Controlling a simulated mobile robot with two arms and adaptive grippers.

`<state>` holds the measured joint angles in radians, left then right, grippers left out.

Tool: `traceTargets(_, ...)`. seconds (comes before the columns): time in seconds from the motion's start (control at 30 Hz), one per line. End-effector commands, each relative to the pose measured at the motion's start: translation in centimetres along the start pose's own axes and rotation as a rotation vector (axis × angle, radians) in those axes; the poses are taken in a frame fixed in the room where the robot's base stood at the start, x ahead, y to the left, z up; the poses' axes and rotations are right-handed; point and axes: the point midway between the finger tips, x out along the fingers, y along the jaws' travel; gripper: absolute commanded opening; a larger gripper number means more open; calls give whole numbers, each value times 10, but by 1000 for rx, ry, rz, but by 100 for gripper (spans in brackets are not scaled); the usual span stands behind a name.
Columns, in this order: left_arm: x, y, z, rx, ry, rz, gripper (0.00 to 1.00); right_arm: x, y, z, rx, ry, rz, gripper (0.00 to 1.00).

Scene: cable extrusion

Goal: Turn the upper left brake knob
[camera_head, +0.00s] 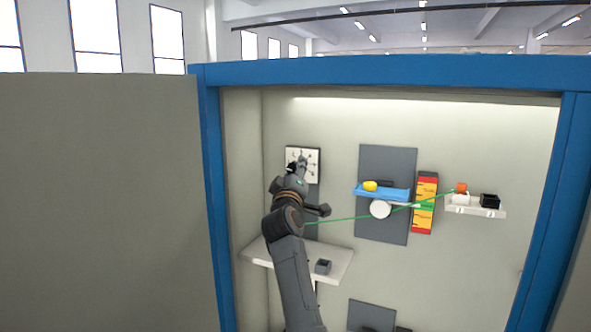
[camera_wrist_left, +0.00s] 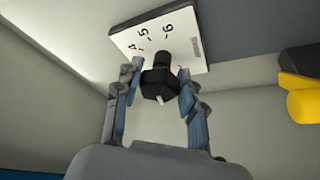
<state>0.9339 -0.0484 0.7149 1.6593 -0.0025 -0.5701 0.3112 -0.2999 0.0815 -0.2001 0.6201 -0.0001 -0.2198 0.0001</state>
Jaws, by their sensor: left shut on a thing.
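The upper left brake knob (camera_wrist_left: 160,82) is a black faceted knob with a white pointer mark. It stands out from a white dial plate (camera_wrist_left: 185,43), on which the figures 4, 5 and 6 can be read. In the left wrist view my left gripper (camera_wrist_left: 158,88) has one finger on each side of the knob and is shut on it. In the head view the dial plate (camera_head: 313,160) is at the upper left of the cabinet's back wall. My left gripper (camera_head: 300,166) is in front of it and hides the knob. My right gripper is not in view.
A green cable (camera_head: 340,220) runs across the cabinet past a white wheel (camera_head: 380,209). A blue shelf (camera_head: 384,193) with a yellow piece (camera_head: 370,186) is right of my arm. A white ledge (camera_head: 335,262) lies below it. Blue posts (camera_head: 211,180) frame the opening.

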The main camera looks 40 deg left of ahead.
Motion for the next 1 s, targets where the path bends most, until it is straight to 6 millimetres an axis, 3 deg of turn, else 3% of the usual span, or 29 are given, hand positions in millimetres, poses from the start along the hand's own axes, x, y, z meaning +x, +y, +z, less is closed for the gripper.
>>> traceTargets(0.27, 0, 0, 0, -1, 1, 0, 8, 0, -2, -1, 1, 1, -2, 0)
traceTargets(0.3, 0, 0, 0, -1, 1, 0, 42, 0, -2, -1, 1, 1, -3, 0)
traceTargets(0.4, 0, 0, 0, -1, 1, 0, 62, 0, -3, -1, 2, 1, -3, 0)
traceTargets(0.77, -2, 0, 0, 0, 0, 0, 63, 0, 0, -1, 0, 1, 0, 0)
traceTargets(1.0, -31, 0, 1, 0, 1, 0, 63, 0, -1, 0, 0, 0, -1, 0)
